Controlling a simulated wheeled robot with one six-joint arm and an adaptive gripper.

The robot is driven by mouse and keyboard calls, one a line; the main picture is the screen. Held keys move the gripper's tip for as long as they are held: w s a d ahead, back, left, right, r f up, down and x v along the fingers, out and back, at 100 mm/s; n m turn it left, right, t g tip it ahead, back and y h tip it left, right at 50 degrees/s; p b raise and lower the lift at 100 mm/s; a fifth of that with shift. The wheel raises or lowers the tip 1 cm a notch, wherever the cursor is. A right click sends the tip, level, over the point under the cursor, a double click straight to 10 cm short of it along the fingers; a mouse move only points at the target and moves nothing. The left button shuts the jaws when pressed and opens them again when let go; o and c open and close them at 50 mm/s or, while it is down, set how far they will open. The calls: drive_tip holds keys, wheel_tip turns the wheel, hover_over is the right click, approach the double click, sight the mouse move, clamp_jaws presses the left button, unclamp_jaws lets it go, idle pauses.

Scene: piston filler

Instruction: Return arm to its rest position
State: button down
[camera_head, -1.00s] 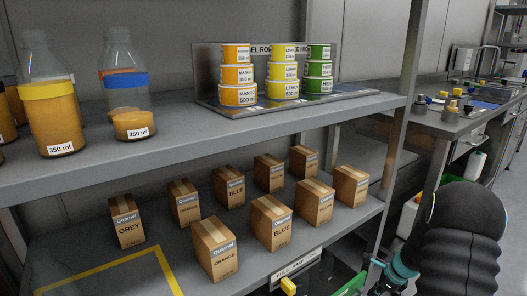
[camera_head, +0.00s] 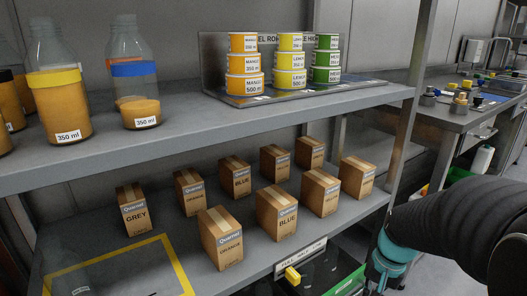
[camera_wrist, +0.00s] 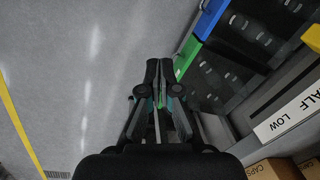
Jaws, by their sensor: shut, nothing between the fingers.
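My gripper (camera_wrist: 158,80) shows in the wrist view, pointing away from the camera over the grey floor. Its two dark fingers are together with nothing between them. In the head view the gripper itself is out of sight. Only my dark arm shows at the lower right, with a teal joint close to the right end of the lower shelf.
A shelf rack stands ahead. Its upper shelf (camera_head: 250,115) holds bottles and stacked tubs (camera_head: 290,62); its lower shelf (camera_head: 180,262) holds several cartons (camera_head: 277,213). A green-edged bin (camera_wrist: 187,57) is beside my gripper. A workbench (camera_head: 455,115) stands at the right.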

drive_tip(key=s+a+r+n+t+h, duration=0.1)
drive_tip(key=s+a+r+n+t, duration=0.3)
drive_tip(key=s+r, duration=0.7)
drive_tip(key=a+r+n, duration=0.1)
drive_tip(key=a+n, duration=0.1)
drive_tip(key=a, duration=0.2)
drive_tip(key=shift+a+r+t, duration=0.35)
drive_tip(key=shift+r+t, duration=0.05)
